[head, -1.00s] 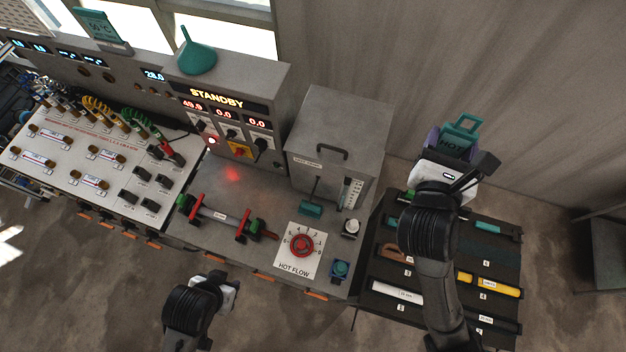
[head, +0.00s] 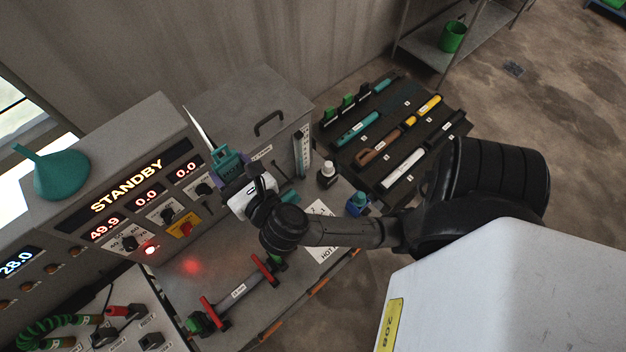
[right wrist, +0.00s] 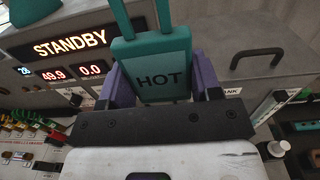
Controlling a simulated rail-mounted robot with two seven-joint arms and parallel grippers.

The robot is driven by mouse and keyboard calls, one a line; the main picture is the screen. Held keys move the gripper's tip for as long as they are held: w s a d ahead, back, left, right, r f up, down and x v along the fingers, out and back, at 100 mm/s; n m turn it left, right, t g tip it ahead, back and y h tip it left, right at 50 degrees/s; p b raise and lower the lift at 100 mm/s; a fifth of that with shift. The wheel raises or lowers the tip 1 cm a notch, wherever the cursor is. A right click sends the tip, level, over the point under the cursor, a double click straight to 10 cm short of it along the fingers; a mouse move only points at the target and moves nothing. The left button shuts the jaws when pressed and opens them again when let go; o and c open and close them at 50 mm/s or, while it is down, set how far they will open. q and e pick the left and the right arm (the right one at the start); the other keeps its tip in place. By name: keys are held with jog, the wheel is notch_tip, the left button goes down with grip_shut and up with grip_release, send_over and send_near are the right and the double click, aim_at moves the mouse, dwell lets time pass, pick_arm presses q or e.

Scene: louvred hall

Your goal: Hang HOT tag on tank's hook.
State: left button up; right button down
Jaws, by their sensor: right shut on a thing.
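The teal HOT tag (head: 229,160) is held upright in my right gripper (head: 236,177), in front of the control panel beside the tank. In the right wrist view, the tag (right wrist: 163,78) shows its dark HOT lettering and its loop rising out of the top of the picture. The purple fingers of my right gripper (right wrist: 162,90) close on its two sides. The grey tank (head: 275,103) stands just right of and behind the tag; its lid and handle also show in the right wrist view (right wrist: 290,45). I cannot make out the hook clearly. My left gripper is out of view.
The STANDBY panel (head: 135,190) stands left of the tag, with a teal funnel (head: 62,175) on top. A red-clamped bar (head: 238,290) lies on the bench below my right arm. A black tool tray (head: 375,160) lies right of the tank.

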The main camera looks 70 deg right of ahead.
jog(key=s+d+f+b, duration=0.1)
jog(key=s+f+b, duration=0.4)
jog(key=f, duration=0.4)
jog(key=s+d+f+b, duration=0.2)
jog(key=s+f+b, duration=0.4)
jog(key=f, duration=0.4)
jog(key=s+d+f+b, duration=0.2)
jog(key=s+f+b, duration=0.3)
jog(key=f, duration=0.5)
jog(key=shift+s+d, duration=0.25)
jog(key=shift+s, duration=0.4)
jog(key=p+x, duration=0.2)
jog(key=x, duration=0.5)
jog(key=shift+d+h+p, duration=0.15)
jog(key=shift+h+p, duration=0.15)
jog(key=shift+p, duration=0.1)
jog(key=shift+w+d, duration=0.1)
jog(key=shift+w, duration=0.15)
jog(key=shift+s, duration=0.1)
